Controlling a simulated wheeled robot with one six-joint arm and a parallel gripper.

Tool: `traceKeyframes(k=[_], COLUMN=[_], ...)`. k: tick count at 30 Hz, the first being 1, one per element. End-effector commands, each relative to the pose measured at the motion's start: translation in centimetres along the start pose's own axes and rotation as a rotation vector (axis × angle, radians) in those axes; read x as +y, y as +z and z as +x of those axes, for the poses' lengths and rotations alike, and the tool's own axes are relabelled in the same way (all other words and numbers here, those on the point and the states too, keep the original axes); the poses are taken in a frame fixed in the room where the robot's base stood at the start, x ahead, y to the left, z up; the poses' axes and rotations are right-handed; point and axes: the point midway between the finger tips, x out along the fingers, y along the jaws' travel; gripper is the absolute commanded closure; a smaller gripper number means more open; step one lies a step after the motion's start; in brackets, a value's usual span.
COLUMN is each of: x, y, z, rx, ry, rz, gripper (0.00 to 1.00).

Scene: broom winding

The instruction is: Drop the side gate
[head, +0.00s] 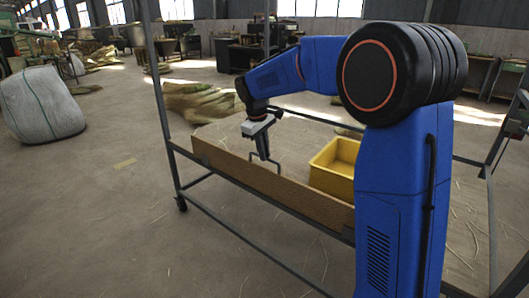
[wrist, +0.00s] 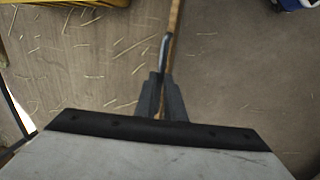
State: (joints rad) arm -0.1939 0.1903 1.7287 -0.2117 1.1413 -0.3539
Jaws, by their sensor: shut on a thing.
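The side gate (head: 300,190) is a long brown wooden board standing upright along the near side of a metal-framed cart. In the wrist view it shows as a narrow brown strip (wrist: 175,18), seen edge-on from above. A bent grey metal handle (head: 268,161) sits at the gate's top edge, and it also shows in the wrist view (wrist: 164,50). My gripper (head: 262,152) points down at the gate's top edge. Its dark fingers (wrist: 161,92) are shut on the handle. The fingers and gripper body hide the lower part of the handle and the gate beyond.
A yellow crate (head: 334,168) stands on the cart bed behind the gate. Straw bits lie scattered on the bed and floor. Dark metal posts (head: 158,90) rise at the cart's corner. A white sack (head: 40,105) stands far left.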

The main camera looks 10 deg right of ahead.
Motion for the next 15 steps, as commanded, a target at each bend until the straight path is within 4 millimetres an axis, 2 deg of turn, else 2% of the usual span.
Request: traceKeyframes(k=[8, 15], x=[-2.5, -5.9], y=[-0.1, -0.1], z=[-0.4, -0.5], rx=[0.002, 0.003], ry=[0.105, 0.269], rz=[-0.006, -0.008], gripper=[1.0, 1.0])
